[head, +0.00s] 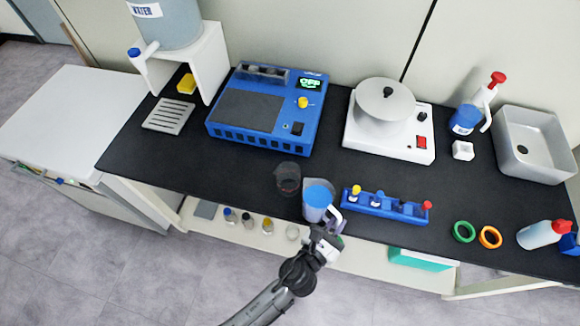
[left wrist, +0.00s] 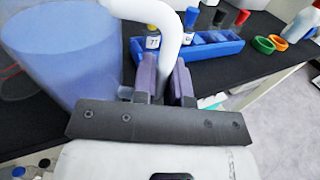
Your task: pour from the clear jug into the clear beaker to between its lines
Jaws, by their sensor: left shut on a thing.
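The clear jug (head: 316,203) looks blue inside and has a white handle. It is at the front edge of the black bench, close to the right of the beaker. My left gripper (head: 328,232) is shut on the jug's handle, which runs between the fingers (left wrist: 166,82) in the left wrist view. The jug's body (left wrist: 62,50) fills the left of that view. I cannot tell whether its base is clear of the bench. The clear beaker (head: 288,176) stands on the bench, looks empty, and has a reddish mark low on its wall. My right gripper is not in view.
A blue rack (head: 385,207) with several capped vials stands just right of the jug. Green (head: 464,232) and orange (head: 490,237) rings lie farther right. A blue device (head: 262,112) and a white machine (head: 388,125) stand behind. Bench left of the beaker is clear.

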